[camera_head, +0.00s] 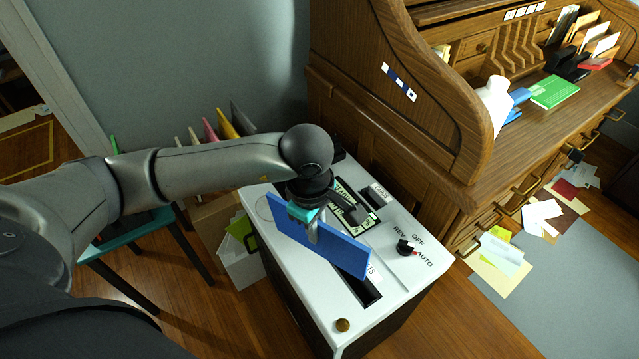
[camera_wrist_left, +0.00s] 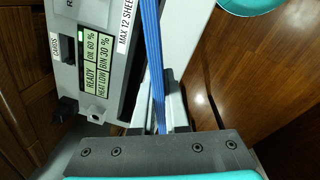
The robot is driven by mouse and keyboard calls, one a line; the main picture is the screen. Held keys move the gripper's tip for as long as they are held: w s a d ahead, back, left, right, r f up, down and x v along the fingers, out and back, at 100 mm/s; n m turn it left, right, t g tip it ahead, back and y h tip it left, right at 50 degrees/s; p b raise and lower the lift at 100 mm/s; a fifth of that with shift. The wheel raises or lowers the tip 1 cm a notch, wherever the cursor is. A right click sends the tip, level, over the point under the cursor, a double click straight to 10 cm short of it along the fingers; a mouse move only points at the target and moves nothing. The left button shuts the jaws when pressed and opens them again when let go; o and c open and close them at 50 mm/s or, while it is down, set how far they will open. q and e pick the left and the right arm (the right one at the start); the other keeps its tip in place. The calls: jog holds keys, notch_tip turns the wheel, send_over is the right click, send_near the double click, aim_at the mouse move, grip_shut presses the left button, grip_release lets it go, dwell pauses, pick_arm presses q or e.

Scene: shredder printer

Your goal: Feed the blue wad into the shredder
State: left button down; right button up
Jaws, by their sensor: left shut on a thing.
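The blue wad (camera_head: 320,240) is a flat blue slab held on edge above the white-topped shredder (camera_head: 375,335). My left gripper (camera_head: 313,232) is shut on it near its upper middle. In the left wrist view the wad (camera_wrist_left: 152,45) shows as a thin layered edge between the fingers (camera_wrist_left: 158,110). The dark feed slot (camera_head: 372,292) shows partly beside and below the wad; the wad hides the rest. I cannot tell whether its lower edge touches the top. A knob (camera_head: 404,247) stands among the REV, OFF and AUTO marks. My right gripper is not in view.
A wooden roll-top desk (camera_head: 400,120) stands close behind the shredder. A teal-topped stool or chair (camera_head: 125,232) and a box of papers (camera_head: 240,255) are at the left. Loose papers (camera_head: 500,250) lie on the floor at right. A display (camera_wrist_left: 97,65) reads READY, BIN 30 %.

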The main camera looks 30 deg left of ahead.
pick_arm(q)
jog(key=w+a+r+n, duration=0.1)
jog(key=w+n, duration=0.3)
jog(key=n, duration=1.1)
jog(key=w+a+n+g, duration=0.1)
jog(key=w+n, duration=0.3)
jog(key=n, duration=1.2)
jog(key=shift+w+a+r, duration=0.15)
jog(key=shift+a+r, duration=0.25)
jog(key=shift+a, duration=0.25)
jog(key=shift+f, duration=0.1)
